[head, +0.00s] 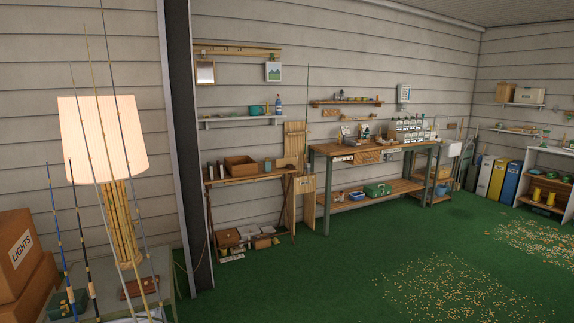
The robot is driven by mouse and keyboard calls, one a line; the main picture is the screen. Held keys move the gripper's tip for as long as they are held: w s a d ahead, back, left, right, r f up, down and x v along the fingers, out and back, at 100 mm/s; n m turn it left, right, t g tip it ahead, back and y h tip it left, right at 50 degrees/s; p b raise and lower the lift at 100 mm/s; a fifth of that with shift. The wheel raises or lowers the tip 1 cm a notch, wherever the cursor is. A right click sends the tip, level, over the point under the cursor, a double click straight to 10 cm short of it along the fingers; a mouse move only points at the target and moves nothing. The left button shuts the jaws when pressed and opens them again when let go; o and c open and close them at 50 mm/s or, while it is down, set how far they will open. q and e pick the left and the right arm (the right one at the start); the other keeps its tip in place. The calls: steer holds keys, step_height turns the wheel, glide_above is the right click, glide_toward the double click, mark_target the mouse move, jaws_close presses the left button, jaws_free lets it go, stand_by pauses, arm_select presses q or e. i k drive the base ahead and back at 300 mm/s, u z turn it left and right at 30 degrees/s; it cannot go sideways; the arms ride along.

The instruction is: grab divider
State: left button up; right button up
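I cannot pick out a divider with certainty in the head view. The workbench (325,150) stands against the back wall and carries small items too small to tell apart. On it is a rack of pale labelled boxes or drawers (410,130). An open wooden box (240,166) stands on the small side table (215,180); its inside is hidden. A slatted wooden panel (295,140) and a smaller wooden board (309,203) stand upright between the two tables. Neither of my grippers is in view.
A lit lamp (103,140), thin rods (75,240) and cardboard boxes (20,250) are close at left, beside a dark post (186,120). Yellowish bits (440,290) lie scattered on the green floor (300,280). Coloured binder-like boxes (497,180) stand at right. The middle floor is open.

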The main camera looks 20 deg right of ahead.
mark_target(281, 163)
steer(key=z, duration=0.15)
steer(key=i, duration=0.4)
steer(key=z, duration=1)
steer(key=i, duration=2.05)
steer(key=z, duration=0.75)
steer(key=i, duration=2.7)
steer(key=u, duration=0.85)
steer(key=i, duration=2)
steer(key=u, duration=0.9)
steer(key=i, duration=0.2)
steer(key=u, duration=0.1)
